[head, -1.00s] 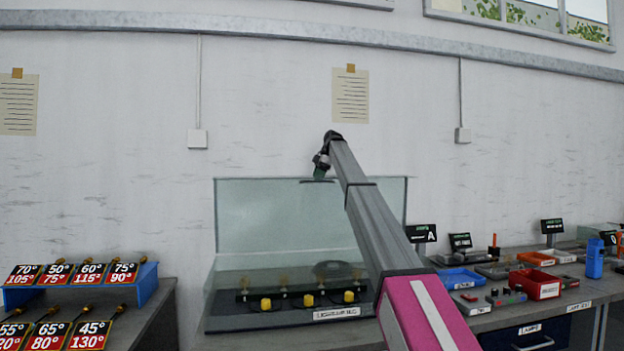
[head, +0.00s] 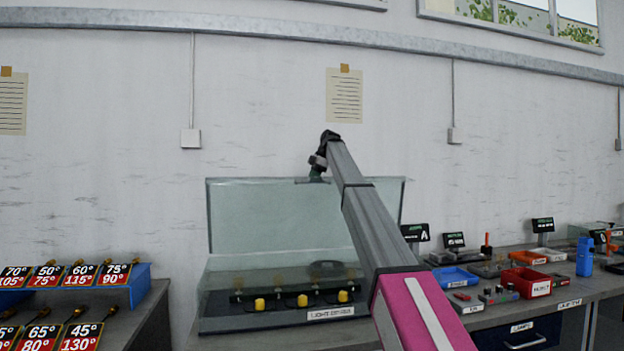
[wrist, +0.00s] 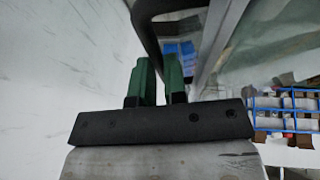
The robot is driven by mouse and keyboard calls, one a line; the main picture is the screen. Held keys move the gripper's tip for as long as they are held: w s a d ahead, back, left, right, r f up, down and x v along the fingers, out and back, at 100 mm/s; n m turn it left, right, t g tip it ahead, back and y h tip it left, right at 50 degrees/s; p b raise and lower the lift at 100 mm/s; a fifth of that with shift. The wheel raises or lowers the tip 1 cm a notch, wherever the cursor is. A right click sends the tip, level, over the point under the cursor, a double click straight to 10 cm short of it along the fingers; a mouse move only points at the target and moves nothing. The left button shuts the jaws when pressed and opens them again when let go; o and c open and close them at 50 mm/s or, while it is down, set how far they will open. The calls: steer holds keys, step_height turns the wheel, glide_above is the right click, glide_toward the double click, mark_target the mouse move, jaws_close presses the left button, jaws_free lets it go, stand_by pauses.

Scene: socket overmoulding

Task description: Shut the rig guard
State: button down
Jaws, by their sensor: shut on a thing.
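The rig guard (head: 270,220) is a clear, greenish panel standing raised at the back of the rig (head: 230,322), so the rig's front is open. My gripper (head: 317,177) is at the middle of the panel's top edge, at the dark handle there. In the wrist view my gripper's green fingers (wrist: 155,78) are close together, on a dark bar (wrist: 150,20) that looks like the guard's handle. The exact contact is partly hidden by the fingers.
Several yellow-capped parts (head: 302,300) sit in a row inside the rig. A blue rack of numbered cards (head: 140,286) stands at left. Blue (head: 455,278) and red (head: 528,281) trays with small displays crowd the bench at right. The wall is close behind.

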steer(key=s+d+f+n+t+y, duration=0.1)
steer(key=s+d+f+t, duration=0.15)
steer(key=s, duration=0.45)
steer(key=s+d+f+t+y, duration=0.1)
steer(key=s+f+t, duration=0.1)
steer(key=s+f, duration=0.35)
steer(key=s+d+f+n+t+y, duration=0.1)
steer(key=s+d+t, duration=0.1)
steer(key=s, duration=0.6)
steer(key=s+d+f+t, duration=0.1)
steer(key=s+f, duration=0.2)
steer(key=f, duration=0.3)
steer(key=s+d+f+t, duration=0.1)
steer(key=s+f, duration=0.2)
steer(key=f, duration=0.4)
steer(key=s+d+f+t+y, duration=0.1)
steer(key=s+f, duration=0.2)
steer(key=f, duration=0.3)
steer(key=shift+f+n, duration=0.3)
steer(key=shift+f, duration=0.1)
steer(key=c, duration=1.2)
jaws_free()
steer(key=shift+o, duration=0.2)
steer(key=v, duration=1.1)
